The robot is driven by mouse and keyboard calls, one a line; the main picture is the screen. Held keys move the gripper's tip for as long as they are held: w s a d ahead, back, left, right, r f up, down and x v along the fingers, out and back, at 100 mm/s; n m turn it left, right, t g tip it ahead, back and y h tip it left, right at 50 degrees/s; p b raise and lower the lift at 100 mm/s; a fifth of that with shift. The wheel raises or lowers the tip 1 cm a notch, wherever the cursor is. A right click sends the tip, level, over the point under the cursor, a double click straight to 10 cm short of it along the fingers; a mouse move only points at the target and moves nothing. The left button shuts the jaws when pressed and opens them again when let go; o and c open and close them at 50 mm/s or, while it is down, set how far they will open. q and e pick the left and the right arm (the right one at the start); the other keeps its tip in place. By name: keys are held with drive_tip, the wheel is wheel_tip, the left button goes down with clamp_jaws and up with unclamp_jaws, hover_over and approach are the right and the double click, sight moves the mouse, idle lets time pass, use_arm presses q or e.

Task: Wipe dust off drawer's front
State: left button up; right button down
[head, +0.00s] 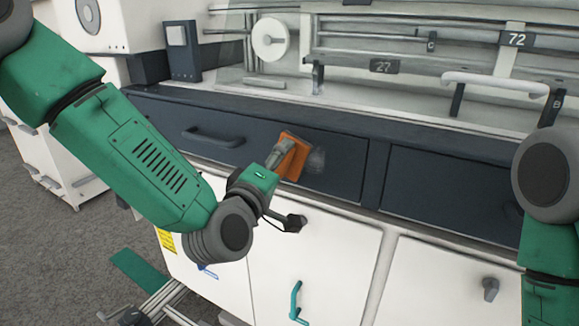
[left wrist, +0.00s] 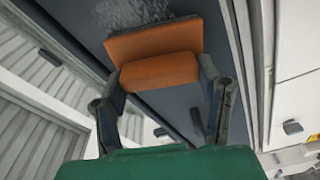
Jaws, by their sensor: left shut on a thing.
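The dark blue drawer front (head: 342,177) is below the counter, left of a second dark drawer, and is closed. A pale grey dust patch (head: 316,160) is on its right part. The dust also shows as a streaky patch in the left wrist view (left wrist: 135,12). My left gripper (head: 277,156) is shut on an orange wiping block (head: 294,160), its two fingers on either side of the block in the left wrist view (left wrist: 160,70). The block is at the drawer front, just left of the dust; I cannot tell whether it touches. My right gripper is out of view.
A dark bar handle (head: 213,137) sticks out on the left of the same drawer. White cabinet doors (head: 315,262) with a teal handle (head: 296,300) are below. A white bar handle (head: 495,83) is above the counter at right.

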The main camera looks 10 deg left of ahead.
use_arm(q)
drive_tip(key=shift+w+a, duration=0.4)
drive_tip(key=shift+a, duration=0.5)
drive_tip(key=shift+w+a, duration=0.35)
drive_tip(key=shift+a, duration=0.5)
drive_tip(key=shift+s, duration=0.1)
drive_tip(key=shift+a+v, duration=0.15)
drive_tip(key=shift+v, duration=1.3)
drive_tip(key=shift+a+v, duration=0.15)
drive_tip(key=shift+v, duration=1.3)
drive_tip(key=v, duration=0.2)
drive_tip(key=shift+s+a+b, duration=0.3)
drive_tip(key=shift+w, duration=0.15)
